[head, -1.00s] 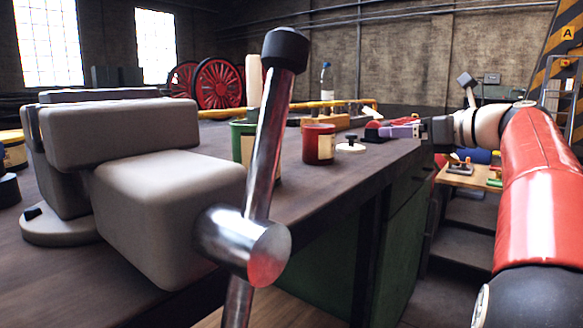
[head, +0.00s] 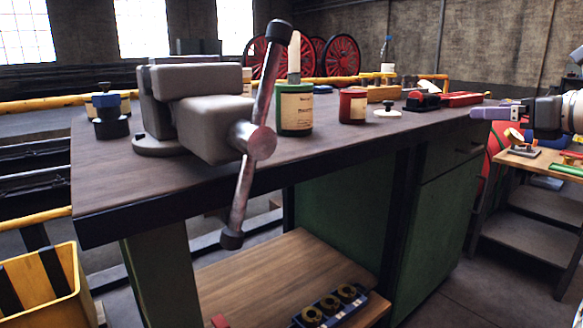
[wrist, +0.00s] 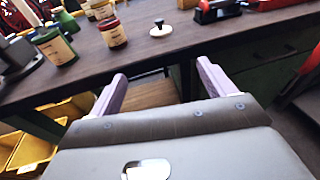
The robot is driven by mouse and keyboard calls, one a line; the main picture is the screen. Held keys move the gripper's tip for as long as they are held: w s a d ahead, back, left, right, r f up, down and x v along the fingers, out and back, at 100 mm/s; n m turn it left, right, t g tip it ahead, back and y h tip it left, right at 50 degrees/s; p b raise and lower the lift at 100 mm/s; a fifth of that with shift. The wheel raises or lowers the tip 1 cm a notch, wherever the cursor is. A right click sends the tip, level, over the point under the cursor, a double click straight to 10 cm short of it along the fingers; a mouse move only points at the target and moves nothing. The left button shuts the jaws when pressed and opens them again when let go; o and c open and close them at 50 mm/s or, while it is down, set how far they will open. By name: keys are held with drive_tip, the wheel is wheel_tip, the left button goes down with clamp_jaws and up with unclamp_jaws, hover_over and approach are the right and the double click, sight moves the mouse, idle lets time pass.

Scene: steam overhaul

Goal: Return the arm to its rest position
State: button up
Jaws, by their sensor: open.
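My gripper (head: 497,112) is at the right in the head view, beside the right end of the workbench (head: 160,170). In the wrist view my gripper (wrist: 153,88) shows two lavender fingers spread apart with nothing between them. The fingers point toward the bench edge, with the bench top beyond them. My forearm runs out of the head view at the right edge, so the rest of my arm is hidden.
A grey vise (head: 210,110) with a long handle stands on the bench's left part. A green tin (head: 296,110), a red tin (head: 352,106) and a red tool (head: 450,100) are on top. A yellow crate (head: 40,285) is at lower left. Floor shows at lower right.

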drive_tip(key=s+a+f+n+g+h+p, duration=0.2)
drive_tip(key=s+a+f+n+g, duration=0.15)
drive_tip(key=a+f+n, duration=0.5)
drive_tip(key=s+a+f+n+g+h+p, duration=0.1)
drive_tip(key=s+a+f+n+g+p, duration=0.25)
drive_tip(key=a, duration=0.85)
drive_tip(key=s+a+f+n+g+h+p, duration=0.1)
drive_tip(key=s+f+n+h, duration=0.1)
drive_tip(key=s+f+n, duration=0.5)
drive_tip(key=s+a+f+n+h+p, duration=0.1)
drive_tip(key=s+f+n+h, duration=0.1)
drive_tip(key=s+f+n, duration=0.5)
drive_tip(key=s+n, duration=0.3)
drive_tip(key=n, duration=0.1)
drive_tip(key=shift+a+f+g, duration=0.3)
drive_tip(key=shift+f+g, duration=0.05)
drive_tip(key=shift+g, duration=0.05)
